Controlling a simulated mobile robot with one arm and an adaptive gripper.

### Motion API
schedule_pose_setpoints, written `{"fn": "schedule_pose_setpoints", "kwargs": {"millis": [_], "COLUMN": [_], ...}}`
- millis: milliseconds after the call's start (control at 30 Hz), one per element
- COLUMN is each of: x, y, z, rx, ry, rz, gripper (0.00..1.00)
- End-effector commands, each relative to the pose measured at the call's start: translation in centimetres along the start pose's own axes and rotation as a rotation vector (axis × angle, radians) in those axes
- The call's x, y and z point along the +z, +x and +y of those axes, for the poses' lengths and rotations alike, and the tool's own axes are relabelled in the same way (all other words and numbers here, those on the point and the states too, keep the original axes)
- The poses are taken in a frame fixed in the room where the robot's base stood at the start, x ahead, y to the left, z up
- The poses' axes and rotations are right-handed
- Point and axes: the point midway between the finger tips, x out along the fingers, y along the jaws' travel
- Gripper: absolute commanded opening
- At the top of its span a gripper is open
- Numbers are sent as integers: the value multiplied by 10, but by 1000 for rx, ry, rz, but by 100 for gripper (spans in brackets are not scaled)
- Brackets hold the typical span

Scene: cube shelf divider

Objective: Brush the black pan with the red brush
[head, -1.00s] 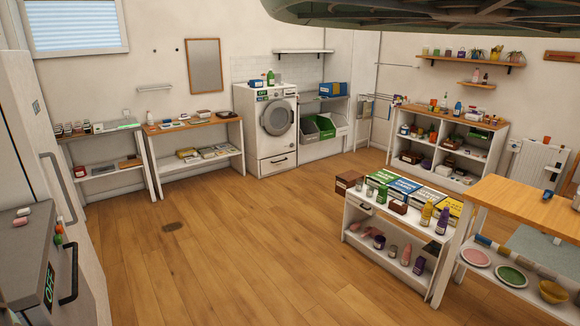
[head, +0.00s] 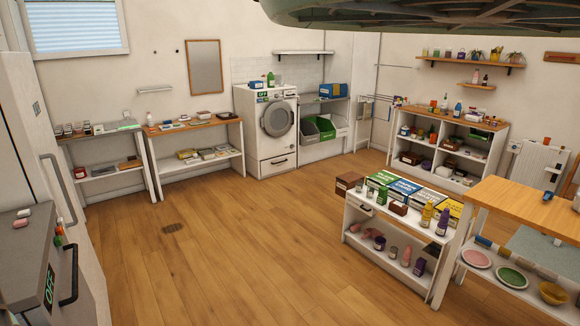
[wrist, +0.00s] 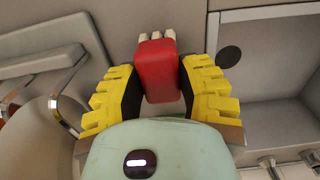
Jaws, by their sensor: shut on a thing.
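In the wrist view, the red brush (wrist: 158,72) sits between the yellow ridged fingers of my gripper (wrist: 158,85). The gripper is shut on its red body. Pale bristle tufts (wrist: 156,37) show at its far end, pointing to the top of the picture. I cannot make out the black pan for certain in either view. My gripper does not show in the head view.
A curved metal handle (wrist: 68,80) is at left. In the head view, the wooden floor (head: 240,235) is open, with a loaded low shelf (head: 350,224) and a wooden-topped table (head: 525,208) at right.

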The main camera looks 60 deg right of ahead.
Motion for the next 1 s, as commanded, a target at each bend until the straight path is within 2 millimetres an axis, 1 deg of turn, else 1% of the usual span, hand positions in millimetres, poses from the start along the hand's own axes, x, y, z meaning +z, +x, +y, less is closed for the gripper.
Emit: {"fn": "schedule_pose_setpoints", "kwargs": {"millis": [33, 100, 433, 533, 1000], "x": [0, 0, 0, 0, -1], "y": [0, 0, 0, -2, -39], "z": [0, 0, 0, 0, 0], "rx": [1, 1, 1, 1, 2], "ry": [0, 0, 0, 0, -2], "rz": [1, 1, 2, 1, 1], "gripper": [7, 0, 0, 0, 0]}}
